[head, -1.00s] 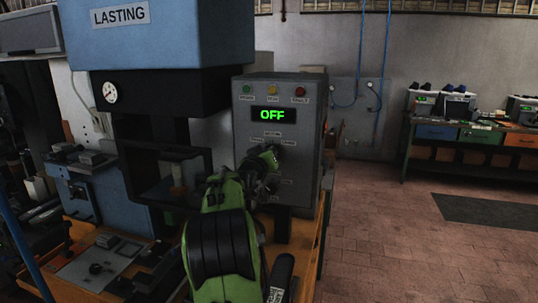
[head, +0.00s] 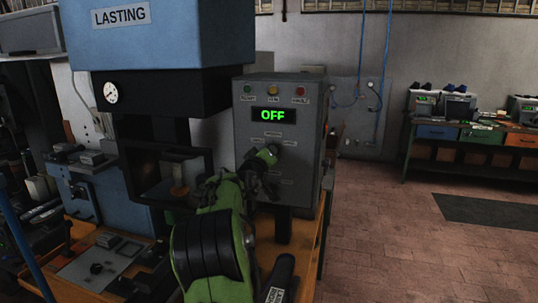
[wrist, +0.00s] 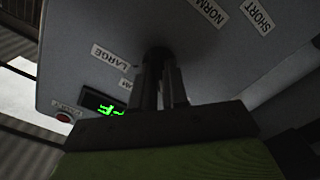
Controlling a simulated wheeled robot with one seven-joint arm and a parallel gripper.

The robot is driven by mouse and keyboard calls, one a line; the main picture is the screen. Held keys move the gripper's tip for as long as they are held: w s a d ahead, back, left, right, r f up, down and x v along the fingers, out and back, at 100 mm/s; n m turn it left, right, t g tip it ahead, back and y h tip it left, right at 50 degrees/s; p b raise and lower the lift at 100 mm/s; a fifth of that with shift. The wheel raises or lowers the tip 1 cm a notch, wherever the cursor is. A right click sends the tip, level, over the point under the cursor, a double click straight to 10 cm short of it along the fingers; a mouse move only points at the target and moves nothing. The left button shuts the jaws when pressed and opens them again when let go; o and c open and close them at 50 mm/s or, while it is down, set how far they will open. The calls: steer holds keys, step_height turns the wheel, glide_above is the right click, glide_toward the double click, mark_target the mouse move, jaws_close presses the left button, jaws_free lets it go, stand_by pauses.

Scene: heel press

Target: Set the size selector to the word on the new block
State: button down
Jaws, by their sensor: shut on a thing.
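The control box (head: 309,125) stands right of the press, with a green display (head: 273,115) reading OFF. My gripper (head: 270,158) is at the lower half of its front face. In the wrist view my gripper (wrist: 160,92) is shut on a dark round selector knob (wrist: 157,54). Labels reading LARGE (wrist: 110,58), NORM (wrist: 207,11) and SHORT (wrist: 258,15) are around it, with another label partly hidden by the fingers. The knob's pointer direction cannot be made out.
The blue press marked LASTING (head: 160,40) stands at left, with a gauge (head: 111,92) and a dark opening below. Three small lamps (head: 273,90) sit above the display.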

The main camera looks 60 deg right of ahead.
steer(key=c, duration=1.1)
jaws_free()
steer(key=shift+c, duration=0.2)
steer(key=s+a+b, duration=0.2)
steer(key=a+b, duration=0.1)
steer(key=a, duration=1.2)
steer(key=shift+s+a, duration=0.2)
steer(key=shift+a, duration=0.1)
steer(key=shift+a+f, duration=0.1)
